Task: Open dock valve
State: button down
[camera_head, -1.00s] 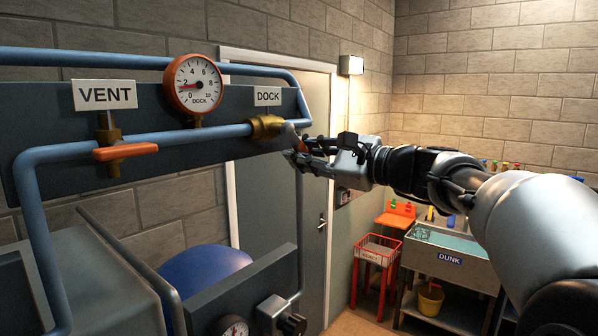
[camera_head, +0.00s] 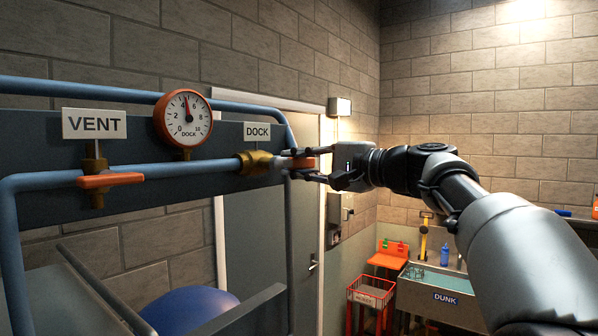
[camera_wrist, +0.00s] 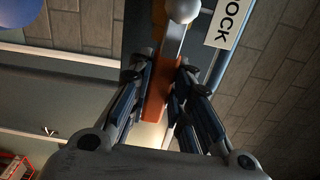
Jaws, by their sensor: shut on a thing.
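The dock valve has a brass body (camera_head: 256,162) on the blue pipe, below the white DOCK sign (camera_head: 257,132). Its orange handle (camera_head: 304,162) points right, roughly in line with the pipe. My gripper (camera_head: 290,164) is shut on this handle, with one finger above and one below in the head view. In the wrist view the orange handle (camera_wrist: 157,95) lies between the two fingers of my gripper (camera_wrist: 161,78). The DOCK gauge (camera_head: 183,118) has its needle between 4 and 5. Part of the handle is hidden by my fingers.
The VENT valve's orange handle (camera_head: 110,180) lies along the pipe at left. A blue round object (camera_head: 190,305) and a grey rail are below. A door (camera_head: 255,220) stands behind. The DUNK sink (camera_head: 440,298) and a red basket (camera_head: 370,292) are at lower right.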

jog(key=shift+r+n, duration=0.25)
jog(key=shift+n, duration=0.05)
dwell(0.4)
jog(key=c, duration=1.4)
grip_release()
jog(key=shift+c, duration=0.2)
jog(key=v, duration=1.2)
